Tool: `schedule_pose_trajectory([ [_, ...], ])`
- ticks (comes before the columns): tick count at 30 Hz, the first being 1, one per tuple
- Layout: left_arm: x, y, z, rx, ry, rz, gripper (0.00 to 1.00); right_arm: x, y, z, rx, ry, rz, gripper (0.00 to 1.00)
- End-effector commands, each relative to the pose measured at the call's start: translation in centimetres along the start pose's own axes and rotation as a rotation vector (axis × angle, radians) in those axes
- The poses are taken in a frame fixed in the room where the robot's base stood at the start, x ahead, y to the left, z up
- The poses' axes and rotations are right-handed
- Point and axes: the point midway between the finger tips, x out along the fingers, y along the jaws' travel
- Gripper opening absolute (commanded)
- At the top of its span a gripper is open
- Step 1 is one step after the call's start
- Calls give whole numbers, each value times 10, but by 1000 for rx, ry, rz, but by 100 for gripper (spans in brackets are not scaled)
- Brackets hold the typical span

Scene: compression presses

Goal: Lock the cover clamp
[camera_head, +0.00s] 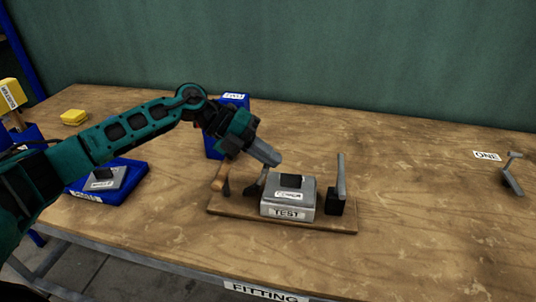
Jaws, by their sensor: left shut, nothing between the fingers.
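A wooden board (330,224) lies on the table and carries a grey block labelled TEST (288,212), with a grey cover and a small black piece on top. At the board's right is a clamp with a black base (336,204) and a grey lever (341,175) standing upright. At its left are a tan handle (221,180) and a dark clamp part (257,187), partly behind the block. My left gripper (274,161) is shut and empty, just above and behind the left clamp part; I cannot tell whether it touches. My right gripper is not in view.
A blue bin (214,147) stands behind my left gripper. A blue tray (128,185) with a grey part lies at the left, near yellow blocks (74,117). A loose grey lever piece (512,175) lies at the far right, by a ONE label (487,156). The table's right half is mostly clear.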

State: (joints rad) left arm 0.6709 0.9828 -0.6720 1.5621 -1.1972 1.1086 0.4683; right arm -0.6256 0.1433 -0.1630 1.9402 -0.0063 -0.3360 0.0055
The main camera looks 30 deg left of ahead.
Motion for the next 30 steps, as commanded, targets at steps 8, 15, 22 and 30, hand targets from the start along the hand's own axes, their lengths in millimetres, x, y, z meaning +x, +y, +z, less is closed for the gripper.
schedule_pose_trajectory([
  [8, 0, 0, 0, 0, 0, 0, 0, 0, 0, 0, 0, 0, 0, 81],
  [15, 0, 0, 0, 0, 0, 0, 0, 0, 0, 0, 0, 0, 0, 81],
  [22, -2, -3, 0, 0, 0, 0, 0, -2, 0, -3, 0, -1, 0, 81],
  [30, -9, -14, 0, 0, 0, 0, 0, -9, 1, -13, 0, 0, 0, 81],
])
